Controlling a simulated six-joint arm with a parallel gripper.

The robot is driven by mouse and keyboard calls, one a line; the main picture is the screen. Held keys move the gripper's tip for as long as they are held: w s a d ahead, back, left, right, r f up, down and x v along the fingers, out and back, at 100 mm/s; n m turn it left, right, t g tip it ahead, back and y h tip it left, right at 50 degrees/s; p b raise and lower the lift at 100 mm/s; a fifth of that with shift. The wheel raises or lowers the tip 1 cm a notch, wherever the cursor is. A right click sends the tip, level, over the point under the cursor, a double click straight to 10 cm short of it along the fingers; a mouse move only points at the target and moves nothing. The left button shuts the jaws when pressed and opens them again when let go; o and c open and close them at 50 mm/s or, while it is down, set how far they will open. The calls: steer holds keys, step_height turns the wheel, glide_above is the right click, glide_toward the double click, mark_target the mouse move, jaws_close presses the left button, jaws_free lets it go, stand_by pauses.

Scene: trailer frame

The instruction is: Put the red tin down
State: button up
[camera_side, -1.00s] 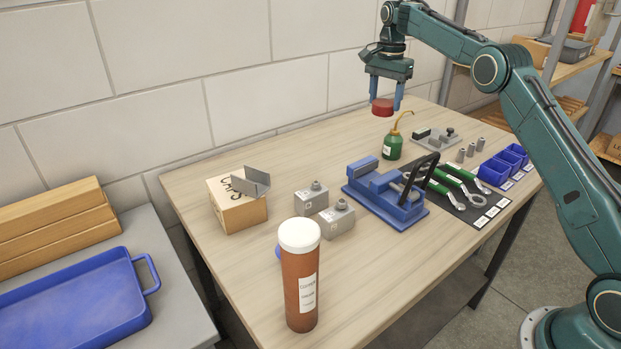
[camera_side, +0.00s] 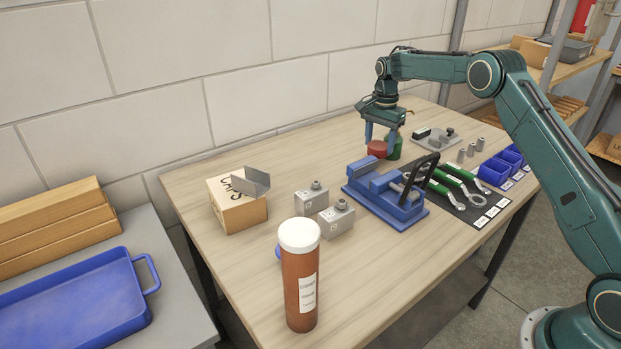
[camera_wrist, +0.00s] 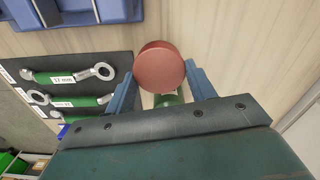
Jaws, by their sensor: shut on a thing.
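The red tin (camera_side: 377,149) is a short round can. My gripper (camera_side: 378,144) is shut on it, with one blue finger on either side, low over the back part of the workbench (camera_side: 250,160). I cannot tell whether the tin's underside touches the bench. In the wrist view the tin (camera_wrist: 159,66) shows its flat round face between the finger ends of my gripper (camera_wrist: 161,76).
A green oil can (camera_side: 394,150) stands close behind the tin, partly hidden by my gripper. A blue vise (camera_side: 385,190) is just in front. Wrenches lie on a dark mat (camera_side: 470,207) to the right. Bare bench lies left of the tin, towards the cardboard box (camera_side: 238,207).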

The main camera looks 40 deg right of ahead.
mark_target(379, 144)
steer(key=shift+f, duration=2.1)
steer(key=shift+f, duration=0.15)
steer(key=o, duration=1)
step_height(379, 144, up, 11)
steer(key=shift+r, duration=0.65)
